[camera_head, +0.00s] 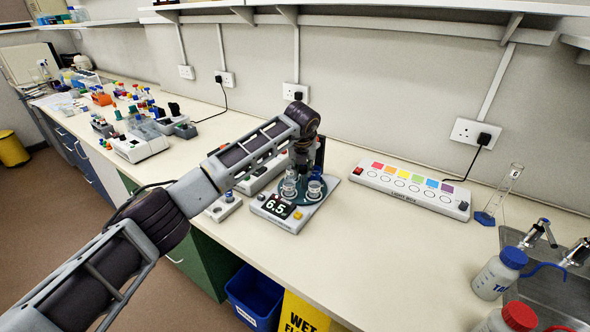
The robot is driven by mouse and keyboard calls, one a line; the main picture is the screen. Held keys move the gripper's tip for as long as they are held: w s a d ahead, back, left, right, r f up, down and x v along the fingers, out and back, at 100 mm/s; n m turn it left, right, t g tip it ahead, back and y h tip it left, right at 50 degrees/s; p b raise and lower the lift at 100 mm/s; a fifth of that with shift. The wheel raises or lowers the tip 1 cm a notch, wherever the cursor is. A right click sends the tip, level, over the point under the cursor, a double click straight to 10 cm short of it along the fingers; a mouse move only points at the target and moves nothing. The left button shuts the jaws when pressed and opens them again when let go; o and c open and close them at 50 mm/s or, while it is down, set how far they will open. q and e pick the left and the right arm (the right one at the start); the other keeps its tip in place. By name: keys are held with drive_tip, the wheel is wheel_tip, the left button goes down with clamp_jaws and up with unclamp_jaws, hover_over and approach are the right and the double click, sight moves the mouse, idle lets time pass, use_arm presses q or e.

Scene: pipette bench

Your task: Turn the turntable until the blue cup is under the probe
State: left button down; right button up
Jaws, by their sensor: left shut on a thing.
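The dark teal turntable (303,200) sits on a grey meter unit (290,222) whose display (276,206) reads 6.5. Clear cups stand on the turntable, one at its front left (289,188) and one at its right (314,188). Their contents are too small to tell, so I cannot make out which cup is blue. A dark upright post (320,152) rises behind; the probe tip is hidden. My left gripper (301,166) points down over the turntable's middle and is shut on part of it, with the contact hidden. My right gripper is out of view.
A light box with coloured squares (408,187) lies to the right, near a tilted glass cylinder (500,195). Bottles (499,273) and a sink stand at the far right. A small grey device (223,206) is left of the meter.

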use_arm(q)
drive_tip(key=shift+n, duration=0.3)
drive_tip(key=shift+n+y+b, duration=0.4)
drive_tip(key=shift+n+b, duration=0.05)
drive_tip(key=shift+n, duration=0.15)
drive_tip(key=shift+d+n, duration=0.1)
drive_tip(key=shift+n, duration=0.3)
drive_tip(key=shift+f+n+y+b, duration=0.1)
drive_tip(key=shift+n+y+b, duration=0.2)
drive_tip(key=shift+n, duration=0.1)
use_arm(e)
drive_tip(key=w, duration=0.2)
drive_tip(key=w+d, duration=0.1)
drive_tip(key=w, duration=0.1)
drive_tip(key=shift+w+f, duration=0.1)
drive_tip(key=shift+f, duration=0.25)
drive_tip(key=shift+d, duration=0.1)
